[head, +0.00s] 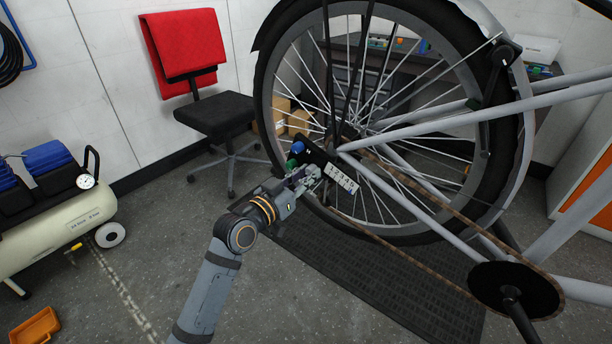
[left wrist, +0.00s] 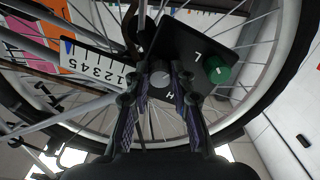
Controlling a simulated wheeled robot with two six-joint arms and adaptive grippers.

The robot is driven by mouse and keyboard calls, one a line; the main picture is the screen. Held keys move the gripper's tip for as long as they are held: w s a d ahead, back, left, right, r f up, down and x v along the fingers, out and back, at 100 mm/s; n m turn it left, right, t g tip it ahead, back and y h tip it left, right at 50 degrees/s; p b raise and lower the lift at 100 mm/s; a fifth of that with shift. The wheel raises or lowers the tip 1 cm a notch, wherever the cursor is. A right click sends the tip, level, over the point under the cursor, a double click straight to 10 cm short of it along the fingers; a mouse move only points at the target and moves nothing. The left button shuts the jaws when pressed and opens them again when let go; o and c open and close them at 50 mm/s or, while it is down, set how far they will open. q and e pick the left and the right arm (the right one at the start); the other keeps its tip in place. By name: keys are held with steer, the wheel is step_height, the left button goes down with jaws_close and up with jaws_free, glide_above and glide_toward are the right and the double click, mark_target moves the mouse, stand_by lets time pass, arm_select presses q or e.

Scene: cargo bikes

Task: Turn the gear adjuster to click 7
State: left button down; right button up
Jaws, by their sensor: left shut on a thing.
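A black derailleur plate hangs by the rear wheel's hub (left wrist: 200,40). A white numbered scale (head: 341,179) is attached to it, and it also shows in the left wrist view (left wrist: 92,65) with digits 1 to 5 readable and a blue marker near its far end. My left gripper (head: 306,177) is shut on a grey round knob (left wrist: 160,79) with a pale line on its face, between the letter H and the plate. I cannot tell a click number from the knob. A green knob (left wrist: 218,70) marked L sits beside the gripper, untouched. My right gripper is not in view.
The bike's rear wheel (head: 276,92), chain and crank (head: 513,290) stand close behind and right of my left gripper. A blue knob (head: 298,147) sits just above it. A black mat (head: 350,262) lies below. A chair (head: 213,113) and compressor (head: 60,232) stand left.

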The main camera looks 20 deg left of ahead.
arm_select(q)
steer(key=shift+f, duration=0.15)
steer(key=c, duration=1.1)
jaws_free()
steer(key=shift+c, duration=0.2)
steer(key=shift+s, duration=0.15)
steer(key=v, duration=0.7)
steer(key=shift+s, duration=0.15)
steer(key=shift+a, duration=0.1)
